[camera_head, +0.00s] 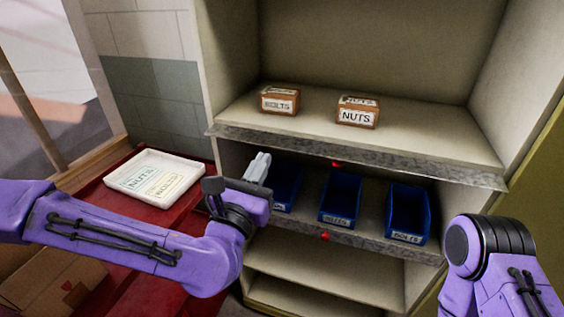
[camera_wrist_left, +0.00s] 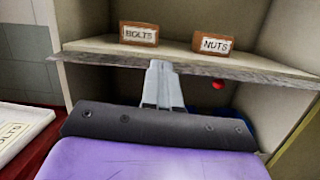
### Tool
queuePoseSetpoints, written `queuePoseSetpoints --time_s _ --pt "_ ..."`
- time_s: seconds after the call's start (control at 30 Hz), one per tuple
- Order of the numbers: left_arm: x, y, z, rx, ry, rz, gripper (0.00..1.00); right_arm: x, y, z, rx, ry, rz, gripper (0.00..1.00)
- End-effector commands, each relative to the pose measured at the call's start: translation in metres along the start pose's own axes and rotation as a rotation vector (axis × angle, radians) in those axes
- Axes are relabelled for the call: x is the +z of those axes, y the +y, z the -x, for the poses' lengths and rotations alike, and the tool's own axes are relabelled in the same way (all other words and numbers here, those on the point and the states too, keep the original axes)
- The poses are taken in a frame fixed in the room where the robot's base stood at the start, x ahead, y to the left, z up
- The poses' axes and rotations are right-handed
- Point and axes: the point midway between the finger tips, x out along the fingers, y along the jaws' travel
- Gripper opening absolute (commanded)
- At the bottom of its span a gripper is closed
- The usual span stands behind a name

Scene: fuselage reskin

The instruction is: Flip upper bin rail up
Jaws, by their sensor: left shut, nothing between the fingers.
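The upper bin rail (camera_head: 360,157) is a grey metal strip along the front edge of the upper shelf, with a red knob (camera_head: 337,164) under its middle. In the left wrist view the rail (camera_wrist_left: 255,73) runs across behind my fingers, and the red knob (camera_wrist_left: 218,85) is to their right. My left gripper (camera_head: 260,163) is shut and empty, pointing up just below the rail's left part. Its fingertips in the left wrist view (camera_wrist_left: 160,66) overlap the rail; I cannot tell if they touch it. My right arm shows at the lower right, but its gripper is out of view.
A bolts box (camera_head: 280,100) and a nuts box (camera_head: 357,112) stand on the upper shelf. Several blue bins (camera_head: 341,197) sit on the lower shelf behind a second rail (camera_head: 365,243) with a red knob. A white labelled tray (camera_head: 193,172) lies on the red surface at left.

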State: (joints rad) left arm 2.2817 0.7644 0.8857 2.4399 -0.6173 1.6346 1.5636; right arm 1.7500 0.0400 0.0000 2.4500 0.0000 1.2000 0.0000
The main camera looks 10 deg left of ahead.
Motion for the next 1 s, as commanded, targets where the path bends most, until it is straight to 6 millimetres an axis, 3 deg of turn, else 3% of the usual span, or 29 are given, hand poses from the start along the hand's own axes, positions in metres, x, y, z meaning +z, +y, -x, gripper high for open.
queuePoseSetpoints --time_s 0.03,0.07,0.17,0.2,0.27,0.3,0.4,0.5,0.63,0.77,1.0 --pt "-0.025 -0.005 0.005 -0.018 0.062 -0.068 0.00 0.000 0.000 0.000 0.000 0.000 0.000 0.45" --pt "-0.046 -0.009 0.010 -0.036 0.114 -0.132 0.00 0.000 0.000 0.000 0.000 0.000 0.000 0.35" --pt "-0.144 -0.019 0.047 -0.155 0.356 -0.450 0.00 0.000 0.000 0.000 0.000 0.000 0.000 0.02" --pt "-0.187 -0.021 0.072 -0.236 0.464 -0.607 0.00 0.000 0.000 0.000 0.000 0.000 0.000 0.00" --pt "-0.248 -0.016 0.120 -0.387 0.620 -0.851 0.00 0.000 0.000 0.000 0.000 0.000 0.000 0.00" --pt "-0.284 -0.009 0.155 -0.507 0.713 -1.011 0.00 0.000 0.000 0.000 0.000 0.000 0.000 0.00" --pt "-0.348 0.021 0.249 -0.857 0.895 -1.380 0.00 0.000 0.000 0.000 0.000 0.000 0.000 0.00" --pt "-0.378 0.061 0.331 -1.223 0.994 -1.664 0.00 0.000 0.000 0.000 0.000 0.000 0.000 0.00" --pt "-0.386 0.104 0.394 -1.591 1.025 -1.875 0.00 0.000 0.000 0.000 0.000 0.000 0.000 0.00" --pt "-0.385 0.122 0.414 -1.738 1.022 -1.943 0.00 0.000 0.000 0.000 0.000 0.000 0.000 0.00" --pt "-0.385 0.122 0.414 -1.742 1.020 -1.946 0.00 0.000 0.000 0.000 0.000 0.000 0.000 0.00"
